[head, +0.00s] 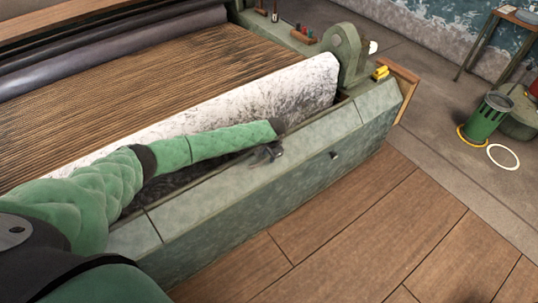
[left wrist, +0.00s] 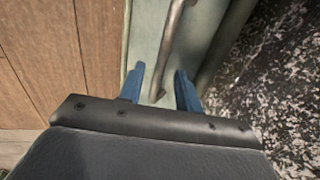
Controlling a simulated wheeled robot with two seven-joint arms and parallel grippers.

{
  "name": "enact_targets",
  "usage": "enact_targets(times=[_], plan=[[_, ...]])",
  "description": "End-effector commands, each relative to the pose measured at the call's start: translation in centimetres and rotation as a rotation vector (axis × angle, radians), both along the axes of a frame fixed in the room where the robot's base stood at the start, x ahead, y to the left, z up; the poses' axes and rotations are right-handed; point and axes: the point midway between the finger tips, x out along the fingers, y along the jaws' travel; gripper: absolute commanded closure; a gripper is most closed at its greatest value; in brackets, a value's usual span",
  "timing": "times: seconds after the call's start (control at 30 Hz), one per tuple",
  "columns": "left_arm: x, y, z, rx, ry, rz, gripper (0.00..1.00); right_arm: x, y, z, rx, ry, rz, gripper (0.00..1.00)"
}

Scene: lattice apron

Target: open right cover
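A long grey-green cover (head: 240,197) runs along the front edge of the machine, and it looks shut. A dark metal handle (head: 268,153) sits on its sloped top; the handle also shows in the left wrist view (left wrist: 174,40) as a bent bar. My left gripper (head: 275,140) is over this handle, with the forearm lying across the trough. In the left wrist view its two blue fingers (left wrist: 161,88) are spread apart on either side of the handle's lower end. Contact with the handle cannot be told. My right gripper is not in view.
A speckled pale panel (head: 250,98) stands behind the trough. A slatted bed (head: 130,80) and a dark roller (head: 120,43) lie farther back. A bracket (head: 347,60) and yellow items (head: 380,73) are at the right end. The wooden floor (head: 360,230) in front is clear.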

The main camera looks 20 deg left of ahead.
Motion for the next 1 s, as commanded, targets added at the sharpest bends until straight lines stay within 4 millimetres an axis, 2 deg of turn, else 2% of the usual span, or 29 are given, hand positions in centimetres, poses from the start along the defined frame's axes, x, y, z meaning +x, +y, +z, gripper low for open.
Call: enact_targets(times=[0.2, 0.43, 0.47, 0.63, 1.0], plan=[[0.13, 0.18, -1.16, 0.0, 0.0, -0.001, 0.66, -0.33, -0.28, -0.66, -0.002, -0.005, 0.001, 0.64], [0.15, 0.19, -1.27, 0.0, -0.001, -0.001, 0.66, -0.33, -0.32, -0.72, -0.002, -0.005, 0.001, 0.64], [0.15, 0.21, -1.26, 0.0, -0.001, -0.001, 0.68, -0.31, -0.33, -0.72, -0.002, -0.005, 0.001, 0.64], [0.15, 0.21, -1.25, 0.0, -0.001, -0.001, 1.0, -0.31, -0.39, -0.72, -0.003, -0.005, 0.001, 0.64], [0.05, 0.48, -1.1, 0.014, -0.012, -0.001, 1.0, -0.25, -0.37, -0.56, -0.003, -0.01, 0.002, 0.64]])
